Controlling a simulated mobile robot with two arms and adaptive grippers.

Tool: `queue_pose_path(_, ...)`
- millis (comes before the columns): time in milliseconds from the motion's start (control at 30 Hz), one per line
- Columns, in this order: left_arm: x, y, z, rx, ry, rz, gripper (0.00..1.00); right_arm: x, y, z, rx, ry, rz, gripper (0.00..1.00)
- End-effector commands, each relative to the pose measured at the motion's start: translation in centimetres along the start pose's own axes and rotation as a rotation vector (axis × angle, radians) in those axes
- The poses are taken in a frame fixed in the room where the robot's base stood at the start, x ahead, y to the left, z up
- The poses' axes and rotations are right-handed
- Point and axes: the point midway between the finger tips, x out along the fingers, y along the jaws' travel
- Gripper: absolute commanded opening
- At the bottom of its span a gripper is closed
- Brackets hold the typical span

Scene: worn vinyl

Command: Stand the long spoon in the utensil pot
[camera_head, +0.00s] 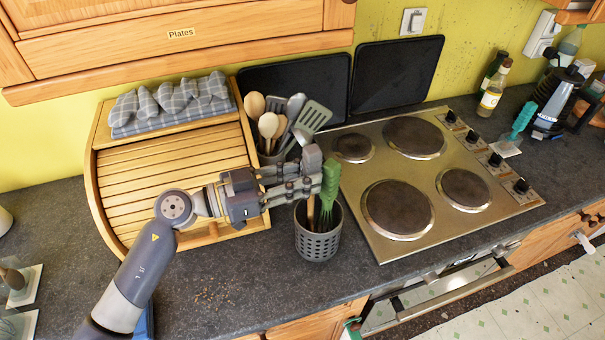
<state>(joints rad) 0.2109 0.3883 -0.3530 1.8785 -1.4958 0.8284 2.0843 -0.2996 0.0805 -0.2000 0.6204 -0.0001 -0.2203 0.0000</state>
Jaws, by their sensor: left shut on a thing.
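My left gripper (314,178) comes in from the left, above the grey perforated utensil pot (318,244) on the worktop. It is shut on what looks like the long spoon, whose grey head (312,157) shows just above the fingers. The fingers hide the middle of the spoon. A brown handle (310,212) shows below the fingers at the pot's mouth; I cannot tell whether it belongs to the spoon. A green utensil (329,184) stands upright in the pot, close beside the fingertips. My right gripper is not in view.
A second holder behind carries wooden spoons (268,124) and a slotted turner (313,115). The steel hob (350,190) lies right of the pot. A wooden bread bin (170,165) stands behind my left arm. The worktop in front of the pot (250,285) is mostly clear.

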Motion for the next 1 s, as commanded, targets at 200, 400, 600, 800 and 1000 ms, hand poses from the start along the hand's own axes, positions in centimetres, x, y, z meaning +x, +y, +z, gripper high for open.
queue_pose_path(200,0.0,0.0,0.7,0.0,0.0,-0.001,0.0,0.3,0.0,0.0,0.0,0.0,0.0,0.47)
queue_pose_path(400,0.0,0.0,1.4,-0.001,-0.001,-0.001,0.0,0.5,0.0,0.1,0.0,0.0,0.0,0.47)
queue_pose_path(600,0.1,0.0,1.9,0.001,0.0,-0.001,0.0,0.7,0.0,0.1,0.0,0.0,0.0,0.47)
queue_pose_path(800,0.1,0.0,2.0,0.0,0.0,0.0,0.47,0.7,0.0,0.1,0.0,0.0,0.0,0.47)
queue_pose_path(1000,0.1,0.0,2.0,0.0,0.0,0.0,0.47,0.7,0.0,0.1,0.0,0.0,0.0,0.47)
